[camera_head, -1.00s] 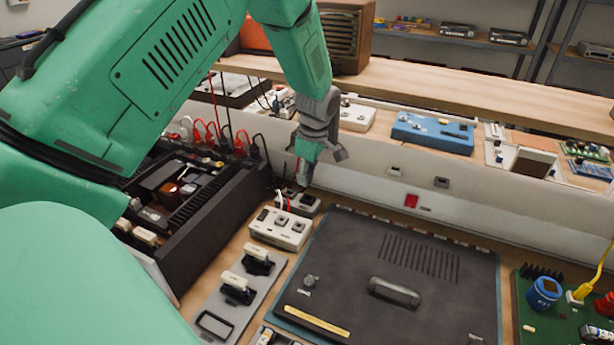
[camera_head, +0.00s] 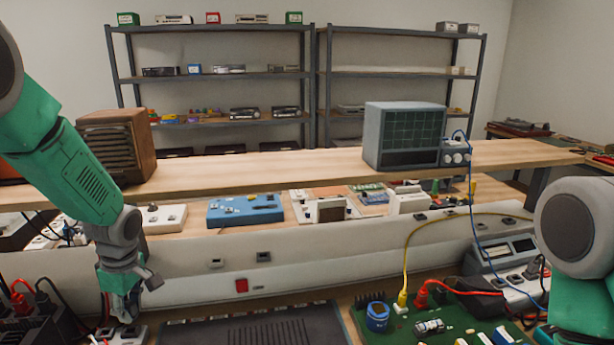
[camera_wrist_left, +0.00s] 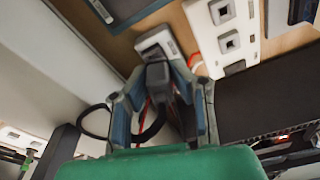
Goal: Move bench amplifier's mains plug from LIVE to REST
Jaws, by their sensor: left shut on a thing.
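My left gripper (camera_head: 124,308) is at the lower left of the head view, low behind the bench's front area. In the left wrist view my left gripper (camera_wrist_left: 160,95) is shut on a dark plug (camera_wrist_left: 158,75). The plug's end meets a small pale socket block (camera_wrist_left: 155,42); I cannot tell whether it is fully seated. A black cable (camera_wrist_left: 95,118) loops out to the left beside the fingers. No LIVE or REST lettering can be read. My right arm shows at the right edge of the head view, but its gripper is out of frame.
A white socket strip (camera_wrist_left: 225,30) lies close beside the block. Red and black leads (camera_head: 20,295) crowd the lower left. A dark mat (camera_head: 255,328) lies to the right; a green circuit board (camera_head: 440,325) lies beyond.

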